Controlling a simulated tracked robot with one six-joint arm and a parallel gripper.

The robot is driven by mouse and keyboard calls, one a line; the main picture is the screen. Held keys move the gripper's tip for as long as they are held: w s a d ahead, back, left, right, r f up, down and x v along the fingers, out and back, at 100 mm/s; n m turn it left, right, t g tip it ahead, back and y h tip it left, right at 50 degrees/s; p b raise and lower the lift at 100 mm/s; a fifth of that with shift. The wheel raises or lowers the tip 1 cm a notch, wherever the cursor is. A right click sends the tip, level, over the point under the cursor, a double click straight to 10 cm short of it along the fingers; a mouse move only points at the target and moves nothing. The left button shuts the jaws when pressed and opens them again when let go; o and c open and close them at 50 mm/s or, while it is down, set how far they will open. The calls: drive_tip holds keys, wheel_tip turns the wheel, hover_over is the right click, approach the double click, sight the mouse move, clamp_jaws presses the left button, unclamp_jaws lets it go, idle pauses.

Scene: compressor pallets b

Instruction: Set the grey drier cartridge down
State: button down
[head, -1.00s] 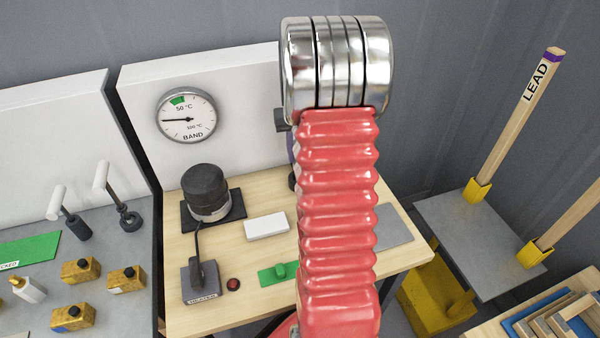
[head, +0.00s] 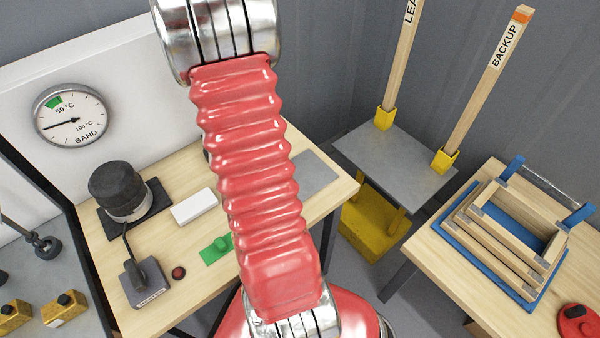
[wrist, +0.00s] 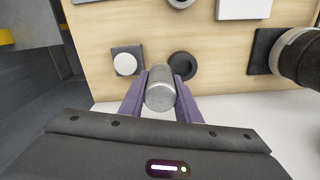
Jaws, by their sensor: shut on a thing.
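The grey drier cartridge (wrist: 160,92) is a short metallic cylinder in the wrist view. My gripper (wrist: 160,98) is shut on it, with a purple finger on each side. The cartridge is over the wooden bench (wrist: 215,55), close to its edge by the white surface. I cannot tell whether it touches the bench. Ahead of it are a dark square block with a pale round disc (wrist: 126,63) and a dark round ring-like piece (wrist: 183,66). In the head view my red arm hides the gripper and the cartridge.
On the bench are a black-topped cylinder (head: 116,188), a white block (head: 194,206), a green piece (head: 217,247) and a grey plate (head: 310,172). A gauge board (head: 115,55) stands behind. At right are a grey-topped stand (head: 385,160) and a table with wooden frames (head: 485,245).

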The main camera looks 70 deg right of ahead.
drive_tip(key=s+r+n, duration=0.1)
drive_tip(key=s, duration=2.2)
drive_tip(key=shift+s+a+r+n, duration=0.15)
drive_tip(key=shift+s+a+n, duration=0.2)
drive_tip(key=shift+a+n, duration=0.1)
wheel_tip(320, 180, down, 6)
drive_tip(key=shift+f, duration=0.2)
drive_tip(key=shift+f, duration=1.8)
